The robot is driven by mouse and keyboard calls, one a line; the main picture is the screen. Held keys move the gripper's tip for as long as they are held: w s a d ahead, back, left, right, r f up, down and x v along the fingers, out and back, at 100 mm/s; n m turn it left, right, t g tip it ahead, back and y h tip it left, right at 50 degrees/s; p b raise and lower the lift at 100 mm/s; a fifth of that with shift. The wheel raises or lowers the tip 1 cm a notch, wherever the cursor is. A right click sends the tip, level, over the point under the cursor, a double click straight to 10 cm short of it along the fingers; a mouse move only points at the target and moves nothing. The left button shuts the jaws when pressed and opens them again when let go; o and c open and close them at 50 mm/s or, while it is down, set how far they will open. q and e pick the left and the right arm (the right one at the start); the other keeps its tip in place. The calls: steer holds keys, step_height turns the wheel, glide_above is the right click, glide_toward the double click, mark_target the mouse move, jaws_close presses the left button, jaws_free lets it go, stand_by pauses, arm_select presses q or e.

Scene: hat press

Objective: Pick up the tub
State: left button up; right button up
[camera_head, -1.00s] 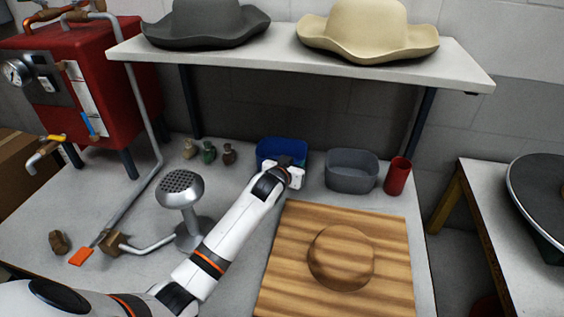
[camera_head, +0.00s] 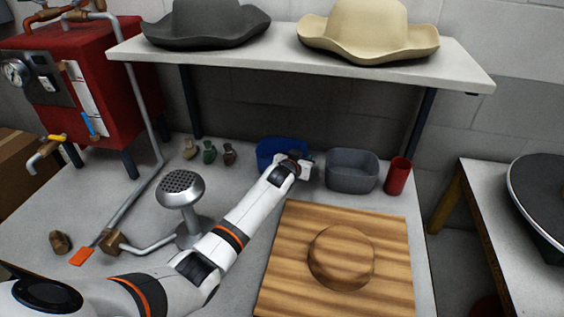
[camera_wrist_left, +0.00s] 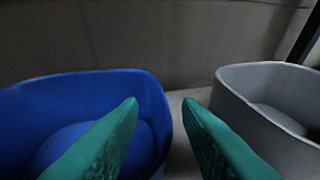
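A blue tub (camera_head: 270,150) stands at the back of the table under the shelf. A grey tub (camera_head: 352,173) stands just to its right. My left gripper (camera_head: 306,160) is at the blue tub's right side, near the grey tub. In the left wrist view its two green fingers (camera_wrist_left: 160,101) are apart with nothing clamped. The blue tub's right wall (camera_wrist_left: 150,98) shows between them, the left finger overlapping the tub's inside. The grey tub (camera_wrist_left: 262,80) is right of the right finger. Contact cannot be told. My right gripper is not in view.
A red cup (camera_head: 398,176) stands right of the grey tub. A wooden board with a round block (camera_head: 342,257) lies in front. A metal perforated stand (camera_head: 180,190) and several small bottles (camera_head: 209,152) are to the left. The shelf (camera_head: 300,62) with two hats overhangs the tubs.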

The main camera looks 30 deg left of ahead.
arm_select(q)
jaws_close()
